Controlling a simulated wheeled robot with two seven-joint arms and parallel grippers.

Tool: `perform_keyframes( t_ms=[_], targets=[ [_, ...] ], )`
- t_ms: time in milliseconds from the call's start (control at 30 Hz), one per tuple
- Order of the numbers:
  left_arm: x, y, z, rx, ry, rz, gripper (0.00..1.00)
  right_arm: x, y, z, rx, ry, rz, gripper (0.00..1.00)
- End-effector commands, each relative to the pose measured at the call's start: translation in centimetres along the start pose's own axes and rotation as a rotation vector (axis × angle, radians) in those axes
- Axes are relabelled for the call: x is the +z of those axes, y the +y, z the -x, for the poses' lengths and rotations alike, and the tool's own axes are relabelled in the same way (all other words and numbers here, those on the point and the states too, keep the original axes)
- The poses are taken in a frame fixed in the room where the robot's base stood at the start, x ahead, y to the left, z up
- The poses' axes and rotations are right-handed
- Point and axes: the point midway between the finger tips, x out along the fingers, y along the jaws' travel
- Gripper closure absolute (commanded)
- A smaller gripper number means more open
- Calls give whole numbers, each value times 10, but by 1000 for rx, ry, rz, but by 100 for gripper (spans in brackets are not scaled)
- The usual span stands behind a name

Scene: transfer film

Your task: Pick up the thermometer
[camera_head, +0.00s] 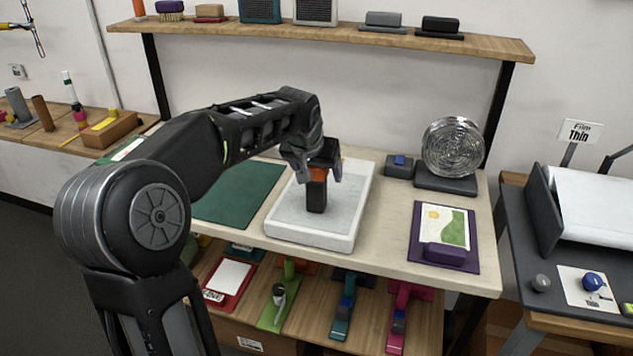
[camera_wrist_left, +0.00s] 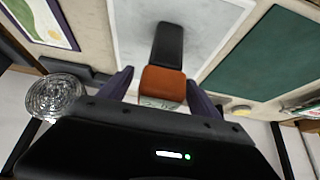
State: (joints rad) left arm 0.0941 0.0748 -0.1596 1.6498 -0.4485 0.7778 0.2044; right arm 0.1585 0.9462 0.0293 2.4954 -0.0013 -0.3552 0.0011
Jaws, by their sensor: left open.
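The thermometer, a black and orange device (camera_head: 316,198), is on the white slab (camera_head: 346,216) on the middle of the table. My left gripper (camera_head: 318,172) is over its orange end, pointing down, with one finger at each side. In the left wrist view the orange part (camera_wrist_left: 163,82) sits between the fingertips of the left gripper (camera_wrist_left: 161,88), with gaps visible on both sides. The jaws are open. The black part (camera_wrist_left: 167,42) extends away from the gripper. The gripper hides the thermometer's upper end in the head view. My right gripper is not in view.
A green mat (camera_head: 238,194) lies left of the slab. A glass disc on a dark stand (camera_head: 453,148) and a purple-framed picture (camera_head: 443,228) are to the right. A shelf (camera_head: 330,36) runs above the back. Several tools lie on the lower shelf.

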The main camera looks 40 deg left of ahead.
Motion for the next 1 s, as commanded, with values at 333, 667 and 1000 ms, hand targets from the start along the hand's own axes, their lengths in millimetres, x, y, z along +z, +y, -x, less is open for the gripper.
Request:
perform_keyframes(
  t_ms=[333, 667, 1000],
  targets=[
    [0, -1, -13, -1, 0, 1, 27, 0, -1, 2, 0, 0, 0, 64],
    [0, -1, -13, -1, 0, 1, 27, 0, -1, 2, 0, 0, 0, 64],
    [0, 0, -13, -1, 0, 1, 50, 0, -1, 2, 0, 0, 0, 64]
  ],
)
